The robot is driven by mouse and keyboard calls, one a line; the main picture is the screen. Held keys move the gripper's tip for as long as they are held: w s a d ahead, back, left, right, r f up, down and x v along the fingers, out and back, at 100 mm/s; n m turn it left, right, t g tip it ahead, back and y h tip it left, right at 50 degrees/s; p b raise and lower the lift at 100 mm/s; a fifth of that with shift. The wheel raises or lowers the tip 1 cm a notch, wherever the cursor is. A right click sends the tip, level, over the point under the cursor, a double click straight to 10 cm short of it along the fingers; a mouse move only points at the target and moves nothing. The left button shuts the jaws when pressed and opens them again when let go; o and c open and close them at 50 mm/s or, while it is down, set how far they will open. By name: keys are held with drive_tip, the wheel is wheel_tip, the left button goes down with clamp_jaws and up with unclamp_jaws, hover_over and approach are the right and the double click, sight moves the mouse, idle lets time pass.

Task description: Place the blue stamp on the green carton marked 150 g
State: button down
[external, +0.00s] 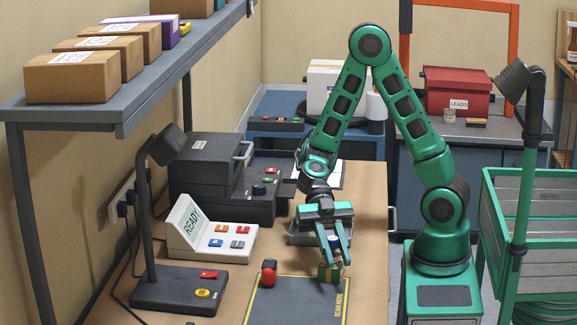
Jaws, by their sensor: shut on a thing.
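My gripper (336,262) points down over the right part of the dark mat on the bench. It is shut on the blue stamp (334,241), whose blue top shows between the fingers. The stamp's lower part is hidden by the fingers. A small green and tan carton (329,273) stands on the mat at the fingertips, just under the stamp. Its 150 g mark is too small to read. I cannot tell whether the stamp touches the carton.
The dark mat (285,303) has yellow edging. A READY console (210,232) and a black lamp (178,287) stand to the left. A shelf (150,97) with boxes overhangs the left.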

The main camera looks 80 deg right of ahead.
drive_tip(key=shift+f, duration=0.1)
drive_tip(key=c, duration=1.5)
unclamp_jaws()
drive_tip(key=shift+c, duration=0.2)
drive_tip(key=shift+w, duration=0.1)
drive_tip(key=v, duration=1.2)
